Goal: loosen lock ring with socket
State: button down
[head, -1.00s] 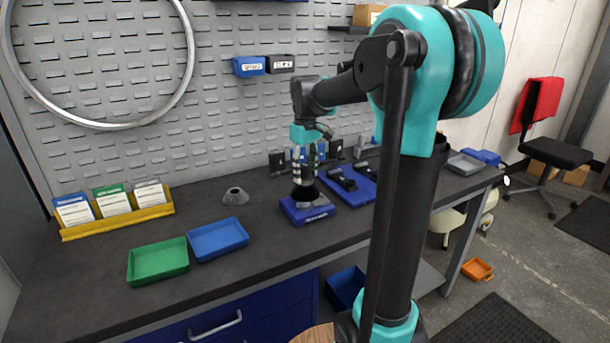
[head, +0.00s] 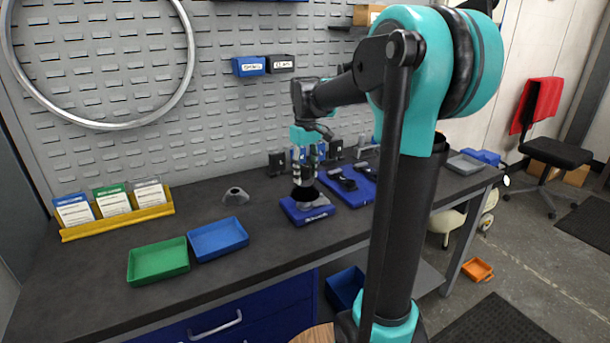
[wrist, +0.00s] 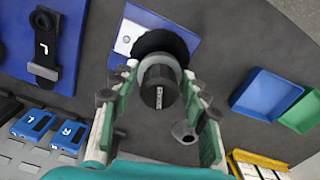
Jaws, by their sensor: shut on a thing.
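My gripper (head: 304,168) points down over a blue fixture block (head: 291,213) on the bench. In the wrist view my gripper (wrist: 158,100) has its fingers on both sides of a socket (wrist: 158,94), a black ribbed cylinder with a grey collar, and is shut on it. A black toothed disc (wrist: 150,43) lies under the socket, on the fixture block (wrist: 190,50). The socket hides the disc's middle, so I cannot see the lock ring or tell whether the socket is seated on it.
A grey cone-shaped piece (head: 236,196) stands left of the fixture. Blue (head: 218,240) and green (head: 158,262) trays lie further left, by a yellow card holder (head: 118,214). A blue tool tray (head: 358,194) lies close on the right. Dark bench top is clear between.

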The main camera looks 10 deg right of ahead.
jog(key=n, duration=0.6)
jog(key=shift+f, duration=0.1)
dwell(0.3)
jog(key=shift+n, duration=0.3)
jog(key=n, duration=0.6)
jog(key=n, duration=0.6)
jog(key=shift+w+n, duration=0.1)
jog(key=shift+n, duration=0.2)
